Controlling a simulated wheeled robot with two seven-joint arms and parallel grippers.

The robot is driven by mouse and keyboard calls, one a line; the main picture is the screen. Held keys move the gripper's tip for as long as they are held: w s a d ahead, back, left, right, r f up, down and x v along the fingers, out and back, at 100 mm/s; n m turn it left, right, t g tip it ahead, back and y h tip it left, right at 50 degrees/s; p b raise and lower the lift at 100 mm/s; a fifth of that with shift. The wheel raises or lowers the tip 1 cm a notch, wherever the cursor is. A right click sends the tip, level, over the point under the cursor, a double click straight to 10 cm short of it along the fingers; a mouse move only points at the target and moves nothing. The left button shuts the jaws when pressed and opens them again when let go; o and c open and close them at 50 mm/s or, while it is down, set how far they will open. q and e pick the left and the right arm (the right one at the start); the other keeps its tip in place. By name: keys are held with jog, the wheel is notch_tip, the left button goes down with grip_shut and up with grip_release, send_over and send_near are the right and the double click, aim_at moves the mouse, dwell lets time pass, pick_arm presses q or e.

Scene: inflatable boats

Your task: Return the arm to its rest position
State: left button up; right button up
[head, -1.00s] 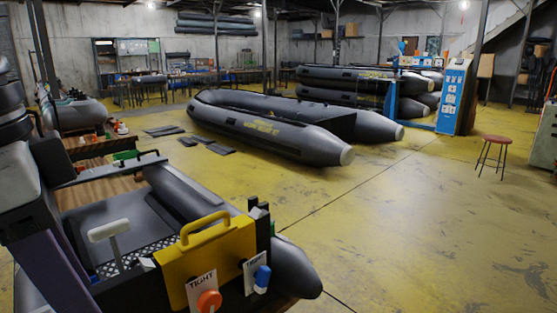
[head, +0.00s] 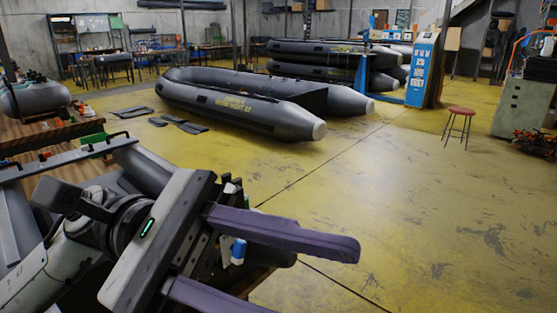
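My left gripper (head: 305,282) reaches in from the lower left, above the near grey inflatable boat (head: 143,168). Its two purple fingers are spread apart with nothing seen between them, and they point right. The lower finger is cut off by the bottom edge of the head view. The gripper body covers the place where the yellow box with the knobs showed before. Only a blue knob (head: 238,250) still shows, behind and between the fingers. I cannot tell whether the gripper touches anything. My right gripper is out of view.
A large grey boat (head: 240,112) lies on the yellow floor beyond, with stacked boats (head: 325,72) behind it. A red stool (head: 460,122) and a grey cabinet (head: 523,100) stand at the right. The floor at centre right is clear.

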pick_arm(q)
jog(key=w+a+f+n+t+h, duration=0.2)
jog(key=w+n+t+h, duration=0.85)
jog(key=n, duration=1.15)
jog(key=w+a+f+n+t+y, duration=0.4)
jog(key=w+f+n+t+y, duration=0.5)
jog(key=n+t, duration=0.65)
jog(key=a+f+n+y+p, duration=0.1)
jog(key=a+f+n+y, duration=0.2)
jog(key=f+n+y, duration=0.5)
jog(key=a+f+n+y, duration=0.2)
jog(key=f+n+y, duration=0.1)
jog(key=f+n, duration=0.55)
jog(key=s+a+f+n+g+y, duration=0.2)
jog(key=s+a+f+n+g, duration=0.1)
jog(key=s+f, duration=0.6)
jog(key=s+a+f+n+g+y, duration=0.3)
jog(key=s+f, duration=0.6)
jog(key=f, duration=0.8)
jog(key=n+g, duration=0.2)
jog(key=n, duration=0.1)
jog(key=shift+f+p, duration=0.15)
jog(key=shift+p, duration=0.15)
jog(key=shift+w, duration=0.1)
